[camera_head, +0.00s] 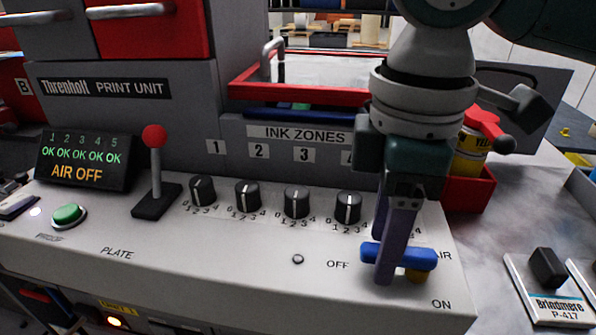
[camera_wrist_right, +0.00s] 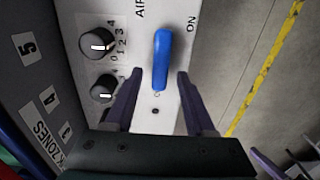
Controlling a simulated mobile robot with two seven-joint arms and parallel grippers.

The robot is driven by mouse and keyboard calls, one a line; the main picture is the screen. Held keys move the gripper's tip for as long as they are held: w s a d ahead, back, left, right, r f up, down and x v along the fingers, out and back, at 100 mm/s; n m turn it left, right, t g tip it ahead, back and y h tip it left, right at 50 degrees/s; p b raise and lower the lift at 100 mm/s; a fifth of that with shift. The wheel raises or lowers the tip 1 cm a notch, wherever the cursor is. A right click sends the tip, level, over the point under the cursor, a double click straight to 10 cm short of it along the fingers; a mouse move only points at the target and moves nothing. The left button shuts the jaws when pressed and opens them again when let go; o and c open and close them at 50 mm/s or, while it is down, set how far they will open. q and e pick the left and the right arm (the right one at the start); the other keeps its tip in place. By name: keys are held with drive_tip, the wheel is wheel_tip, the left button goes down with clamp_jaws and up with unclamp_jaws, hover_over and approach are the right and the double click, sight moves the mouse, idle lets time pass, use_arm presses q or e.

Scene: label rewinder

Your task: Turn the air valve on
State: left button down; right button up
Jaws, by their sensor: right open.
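The air valve's blue handle (camera_head: 408,257) lies sideways on the sloped panel, with OFF printed to its left and ON below right. An orange-brown part shows under its right end. My right gripper (camera_head: 384,250) is open, reaching down over the handle's left part, one finger in front and one behind. In the right wrist view the handle (camera_wrist_right: 161,60) lies between the open fingers (camera_wrist_right: 156,82), with gaps visible on both sides. The display (camera_head: 85,162) reads AIR OFF. A purple finger-like part at the wrist view's lower right seems to be my left gripper (camera_wrist_right: 270,163).
Several black ink knobs (camera_head: 296,202) stand left of the gripper. A red-topped lever (camera_head: 156,165) and a green button (camera_head: 68,216) are farther left. A red bin (camera_head: 468,192) with a yellow can is behind right. A Brindmere block (camera_head: 548,290) lies at right.

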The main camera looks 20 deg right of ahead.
drive_tip(key=shift+c, duration=0.3)
clamp_jaws()
idle(0.3)
